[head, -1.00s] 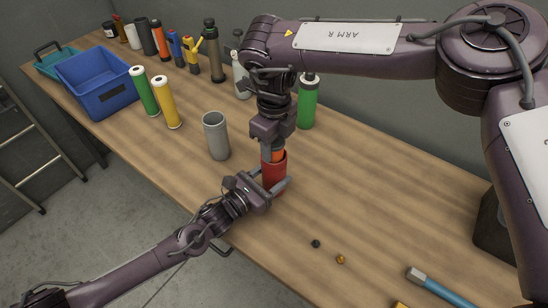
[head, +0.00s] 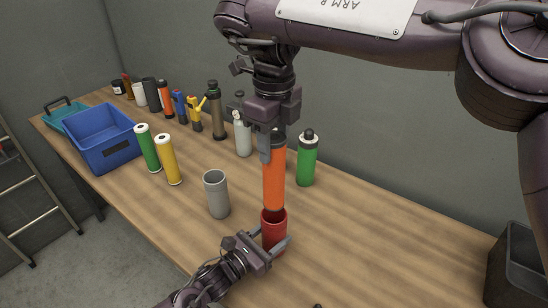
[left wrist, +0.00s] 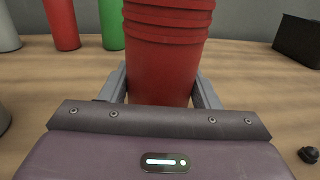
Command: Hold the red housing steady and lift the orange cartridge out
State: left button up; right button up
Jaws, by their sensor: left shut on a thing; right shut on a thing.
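The red housing (head: 273,234) stands upright near the front edge of the bench. My left gripper (head: 277,250) is shut around it low down, one finger on each side; the left wrist view also shows the ribbed red housing (left wrist: 163,60) between the fingers. The orange cartridge (head: 274,182) is upright directly above the housing, most of its length exposed. Its lower end is at the housing's mouth; I cannot tell whether it is fully clear of the rim. My right gripper (head: 272,148) points down and is shut on the cartridge's top, which it partly hides.
A grey open cylinder (head: 216,196) stands left of the housing. A green bottle (head: 307,160) stands close behind on the right. Green and yellow tubes, a blue bin (head: 100,140) and several bottles line the left and back. A dark box (head: 520,265) is at right.

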pick_arm(q)
jog(key=o, duration=1.2)
jog(key=shift+c, duration=0.2)
